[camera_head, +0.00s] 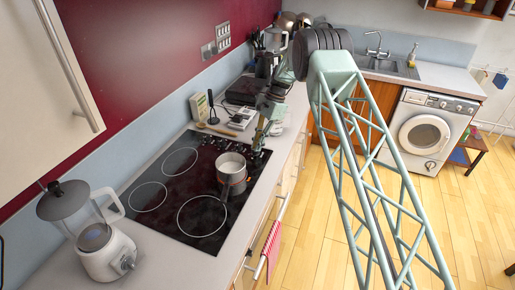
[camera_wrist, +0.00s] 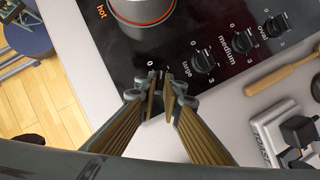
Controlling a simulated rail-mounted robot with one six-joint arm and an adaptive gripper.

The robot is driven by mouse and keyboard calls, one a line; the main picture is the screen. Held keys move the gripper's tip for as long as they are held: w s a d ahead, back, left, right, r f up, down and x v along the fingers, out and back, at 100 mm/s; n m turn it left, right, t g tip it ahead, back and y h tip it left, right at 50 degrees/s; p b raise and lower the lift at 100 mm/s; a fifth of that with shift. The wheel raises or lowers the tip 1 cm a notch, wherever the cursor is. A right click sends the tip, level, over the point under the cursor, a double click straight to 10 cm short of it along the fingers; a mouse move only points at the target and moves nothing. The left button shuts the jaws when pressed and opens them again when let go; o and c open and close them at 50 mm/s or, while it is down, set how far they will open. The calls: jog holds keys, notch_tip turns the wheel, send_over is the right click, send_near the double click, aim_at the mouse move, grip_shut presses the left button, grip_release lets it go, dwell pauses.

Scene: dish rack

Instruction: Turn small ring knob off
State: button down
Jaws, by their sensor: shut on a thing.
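My gripper (camera_wrist: 160,82) is closed at the front edge of the black hob, in line with the row of knobs. In the head view my gripper (camera_head: 259,150) is beside the pot, at the hob's right corner. The small ring knob is hidden between its fingers; only a "0" mark shows beside them. The black large (camera_wrist: 204,62), medium (camera_wrist: 244,40) and oval (camera_wrist: 276,24) knobs are in line to the right. A pot (camera_head: 232,161) stands on the small ring, with an orange glow around its base (camera_wrist: 143,22).
The hob (camera_head: 158,215) has other empty rings. A blender (camera_head: 100,250) stands at the near left. A red-striped towel (camera_head: 270,246) hangs at the counter front.

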jog(key=n, duration=0.2)
jog(key=n+h+b, duration=0.1)
jog(key=shift+w+a+f+n+g, duration=0.1)
jog(key=shift+a+n+g, duration=0.05)
jog(key=shift+n+g, duration=0.25)
jog(key=shift+a+n+g+h, duration=0.1)
jog(key=shift+n+g+h, duration=0.35)
jog(key=shift+n, duration=1.05)
jog(key=c, duration=2.8)
grip_release()
jog(key=shift+w+r, duration=0.1)
jog(key=shift+r, duration=0.15)
jog(key=v, duration=0.7)
jog(key=shift+r, duration=0.1)
